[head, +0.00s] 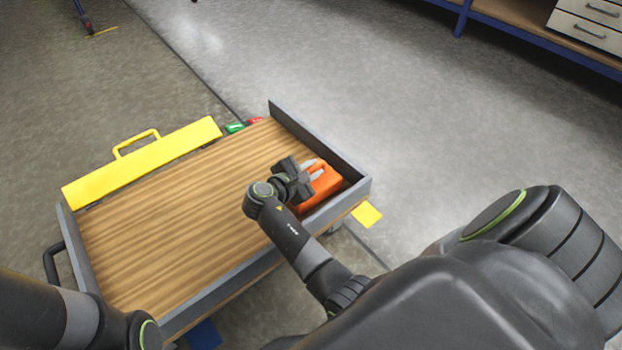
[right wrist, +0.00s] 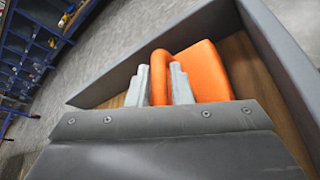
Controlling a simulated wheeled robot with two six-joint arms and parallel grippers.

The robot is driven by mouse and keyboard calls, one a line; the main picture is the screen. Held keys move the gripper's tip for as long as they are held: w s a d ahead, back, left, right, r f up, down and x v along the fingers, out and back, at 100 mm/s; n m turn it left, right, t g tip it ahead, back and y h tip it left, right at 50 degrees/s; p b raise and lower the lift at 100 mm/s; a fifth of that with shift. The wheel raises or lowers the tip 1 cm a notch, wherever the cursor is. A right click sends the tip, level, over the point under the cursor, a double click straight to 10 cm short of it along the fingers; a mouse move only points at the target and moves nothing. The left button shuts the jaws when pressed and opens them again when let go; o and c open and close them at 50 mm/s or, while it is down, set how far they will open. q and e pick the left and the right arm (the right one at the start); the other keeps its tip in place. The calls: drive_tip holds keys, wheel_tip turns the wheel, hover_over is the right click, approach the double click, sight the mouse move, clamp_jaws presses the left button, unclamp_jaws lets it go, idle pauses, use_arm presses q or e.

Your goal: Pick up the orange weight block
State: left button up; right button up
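The orange weight block (head: 325,184) is in the near right corner of the wooden cart top (head: 165,210), close to the grey rim. It also shows in the right wrist view (right wrist: 207,72), with its rounded handle upright between the fingers. My right gripper (head: 313,169) is over the block. In the right wrist view its two grey fingers (right wrist: 161,86) stand on either side of the handle, with no clear gap, and look shut on it. Whether the block still touches the wood I cannot tell. My left arm shows at the lower left, but its gripper is out of view.
A yellow panel with a handle (head: 142,163) lies along the cart's left back side. Small green and red items (head: 236,127) are at the far edge. Grey rims (head: 318,143) border the cart. Most of the wooden top is bare. A blue-framed bench (head: 520,25) stands far off.

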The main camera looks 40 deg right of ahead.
clamp_jaws()
idle(1.0)
